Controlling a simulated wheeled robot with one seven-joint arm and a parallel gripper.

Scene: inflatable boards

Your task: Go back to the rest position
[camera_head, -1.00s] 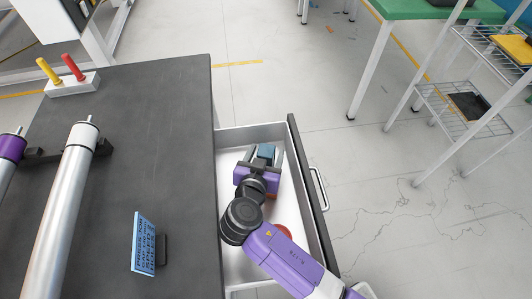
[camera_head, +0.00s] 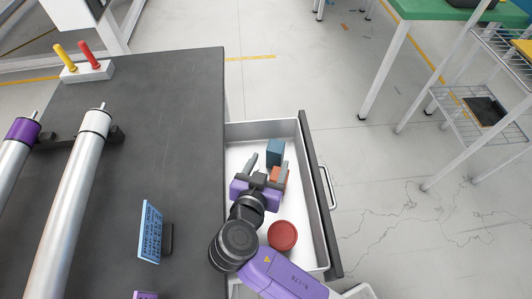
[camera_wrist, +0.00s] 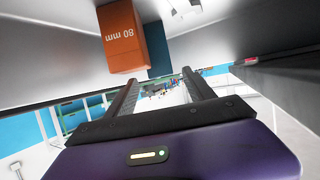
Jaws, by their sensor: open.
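My gripper (camera_head: 268,166) is over the open drawer (camera_head: 312,235) at the right of the dark table, with its jaws apart and nothing between them. A dark blue block (camera_head: 275,151) stands in the drawer just beyond the fingertips. An orange block (camera_head: 280,174), partly hidden by my gripper, lies beside the right finger. It also shows in the wrist view with "80 mm" printed on it (camera_wrist: 121,38). A round red piece (camera_head: 282,236) lies in the drawer nearer to me, right of my arm.
The dark table (camera_head: 165,110) carries a blue sign (camera_head: 150,232), silver rollers (camera_head: 75,190) and a white base with yellow and red handles (camera_head: 86,71). The drawer's front and handle (camera_head: 327,185) stick out to the right. Open floor lies beyond, before a green table (camera_head: 440,9).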

